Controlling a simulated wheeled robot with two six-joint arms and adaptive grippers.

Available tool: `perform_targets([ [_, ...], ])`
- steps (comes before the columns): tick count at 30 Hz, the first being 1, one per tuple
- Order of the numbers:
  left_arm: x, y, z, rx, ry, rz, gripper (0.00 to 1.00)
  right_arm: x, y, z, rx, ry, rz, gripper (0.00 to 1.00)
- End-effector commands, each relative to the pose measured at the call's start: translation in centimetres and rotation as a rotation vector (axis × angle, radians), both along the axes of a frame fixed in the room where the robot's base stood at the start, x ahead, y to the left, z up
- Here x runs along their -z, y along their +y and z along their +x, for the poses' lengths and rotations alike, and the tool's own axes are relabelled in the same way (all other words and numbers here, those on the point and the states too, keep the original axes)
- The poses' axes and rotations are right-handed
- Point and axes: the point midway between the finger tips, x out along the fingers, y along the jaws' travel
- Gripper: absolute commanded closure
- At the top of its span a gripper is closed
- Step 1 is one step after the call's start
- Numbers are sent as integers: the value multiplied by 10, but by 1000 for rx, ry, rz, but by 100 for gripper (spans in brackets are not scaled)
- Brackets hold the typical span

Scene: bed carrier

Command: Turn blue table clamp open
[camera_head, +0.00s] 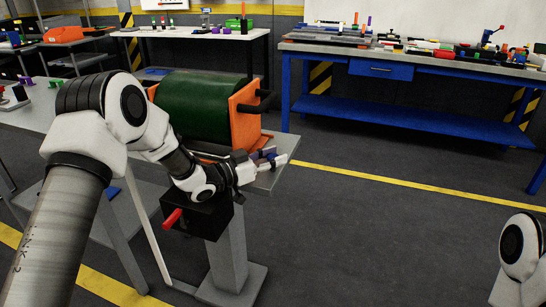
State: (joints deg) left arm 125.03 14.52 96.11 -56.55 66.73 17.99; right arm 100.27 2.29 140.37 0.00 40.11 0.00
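My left arm comes in from the left and reaches across the grey table (28,114). My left gripper (272,164) is at the table's right end, below the orange end plate of a green cylinder. A small blue part (266,153), perhaps the blue clamp, shows right at the fingers. The gripper and wrist hide much of it. I cannot tell whether the fingers touch it or how far they are closed. My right gripper is outside the picture; only a white part of my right arm shows at the lower right.
The green cylinder (200,103) with orange end plates stands on the table just behind my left wrist. A black box with a red handle (172,218) is below the wrist. A blue workbench (400,110) is at the back right. The floor between is clear.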

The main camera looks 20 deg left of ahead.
Motion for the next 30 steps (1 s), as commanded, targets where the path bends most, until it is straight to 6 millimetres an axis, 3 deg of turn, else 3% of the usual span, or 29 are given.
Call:
perform_targets([
  [13, 0, 7, -8, -1, 2, -1, 43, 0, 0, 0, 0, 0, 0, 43],
  [24, -1, 62, -76, -4, -1, -6, 43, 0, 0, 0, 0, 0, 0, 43],
  [30, 0, 75, -93, -1, 0, -1, 43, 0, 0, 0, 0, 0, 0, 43],
])
